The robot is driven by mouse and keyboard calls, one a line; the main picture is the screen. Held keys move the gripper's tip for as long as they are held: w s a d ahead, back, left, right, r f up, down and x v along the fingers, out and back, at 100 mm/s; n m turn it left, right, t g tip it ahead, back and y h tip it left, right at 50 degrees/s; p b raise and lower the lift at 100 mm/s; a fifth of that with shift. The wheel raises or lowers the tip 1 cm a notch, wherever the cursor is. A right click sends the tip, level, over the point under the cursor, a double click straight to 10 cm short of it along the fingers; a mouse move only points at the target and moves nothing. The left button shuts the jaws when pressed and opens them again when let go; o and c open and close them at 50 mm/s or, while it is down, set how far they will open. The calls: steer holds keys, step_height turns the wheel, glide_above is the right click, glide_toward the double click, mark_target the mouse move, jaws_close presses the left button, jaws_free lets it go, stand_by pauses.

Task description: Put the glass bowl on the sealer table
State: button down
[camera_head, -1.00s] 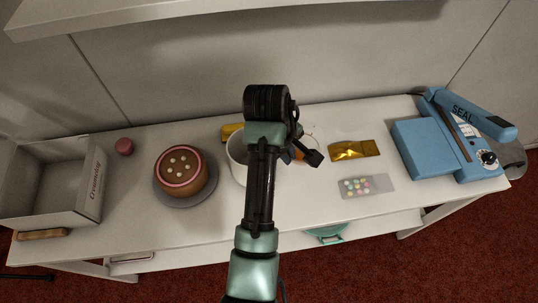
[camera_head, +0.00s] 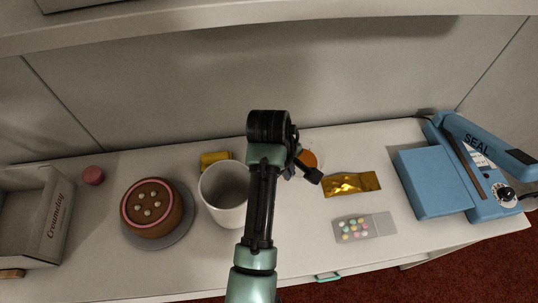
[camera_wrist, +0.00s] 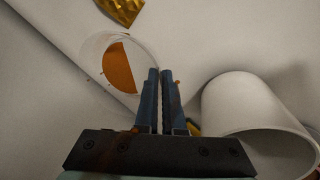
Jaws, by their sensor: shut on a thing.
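The glass bowl (camera_head: 309,159) is clear, with an orange patch inside, and shows just right of my arm's end in the head view. In the wrist view the bowl (camera_wrist: 116,68) lies left of the fingertips, its near rim at them. My gripper (camera_wrist: 162,73) has its fingers nearly together, shut on the bowl's rim; the exact contact is hard to see. The white table (camera_head: 300,238) with the blue sealer (camera_head: 432,182) runs below. I cannot tell whether the bowl touches it.
A white round container (camera_head: 224,205) stands close left of my gripper. A chocolate cake (camera_head: 151,207) sits on a grey turntable (camera_head: 184,232). A gold packet (camera_head: 351,184) and a candy pack (camera_head: 364,228) lie right. An open box (camera_head: 38,215) is far left. A shelf overhangs the back.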

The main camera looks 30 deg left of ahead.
step_height(320, 180, down, 8)
steer(key=shift+r, duration=0.25)
steer(key=c, duration=1)
jaws_free()
steer(key=shift+f, duration=0.15)
steer(key=v, duration=1.2)
steer(key=shift+s+p, duration=0.1)
steer(key=shift+p, duration=0.3)
